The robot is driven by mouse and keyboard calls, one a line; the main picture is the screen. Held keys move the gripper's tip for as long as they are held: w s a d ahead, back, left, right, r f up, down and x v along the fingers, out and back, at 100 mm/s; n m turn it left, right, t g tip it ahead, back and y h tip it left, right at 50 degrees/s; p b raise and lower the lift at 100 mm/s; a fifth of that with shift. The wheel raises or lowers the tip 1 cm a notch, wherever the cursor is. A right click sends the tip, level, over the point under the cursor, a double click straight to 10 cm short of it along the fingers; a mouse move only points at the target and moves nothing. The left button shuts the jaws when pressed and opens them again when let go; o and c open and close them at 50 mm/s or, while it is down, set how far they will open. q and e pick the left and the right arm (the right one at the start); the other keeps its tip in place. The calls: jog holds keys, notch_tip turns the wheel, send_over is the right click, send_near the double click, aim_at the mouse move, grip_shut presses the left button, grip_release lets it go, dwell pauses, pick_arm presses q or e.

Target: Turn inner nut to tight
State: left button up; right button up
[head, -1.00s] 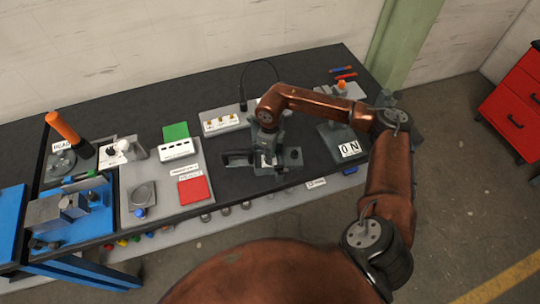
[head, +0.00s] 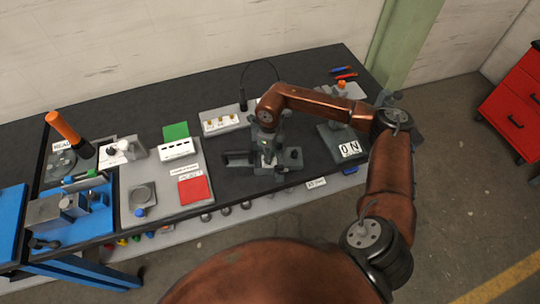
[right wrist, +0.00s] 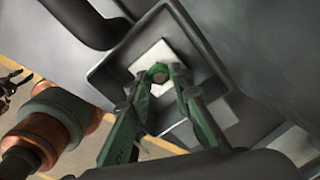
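My right gripper (head: 268,150) points down over a dark grey fixture (head: 291,160) near the front middle of the bench. In the right wrist view its two green fingers (right wrist: 160,82) converge on a small hexagonal nut (right wrist: 158,72), one fingertip on each side, apparently touching it. The nut sits over a pale square patch inside a grey square-walled recess (right wrist: 110,68). The head view does not show the nut clearly because the gripper covers it. No label tells which nut it is. My left gripper is not in view.
A grey panel with a red square (head: 193,190) and a green square (head: 176,131) lies left of the fixture. A tray of brass parts (head: 221,122) stands behind it. An "ON" plate (head: 349,149) is to the right. An orange-handled lever (head: 64,127) rises at far left.

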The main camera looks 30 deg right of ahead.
jog(key=o, duration=0.4)
jog(key=shift+f, duration=0.1)
jog(key=shift+c, duration=0.2)
notch_tip(320, 180, up, 12)
dwell(0.4)
notch_tip(320, 180, down, 5)
jog(key=n+p, duration=0.5)
jog(key=n, duration=0.1)
jog(key=n+p, duration=0.6)
jog(key=shift+w+d+r, duration=0.1)
jog(key=shift+r, duration=0.1)
notch_tip(320, 180, down, 8)
jog(key=shift+r+p, duration=0.2)
jog(key=shift+p, duration=0.45)
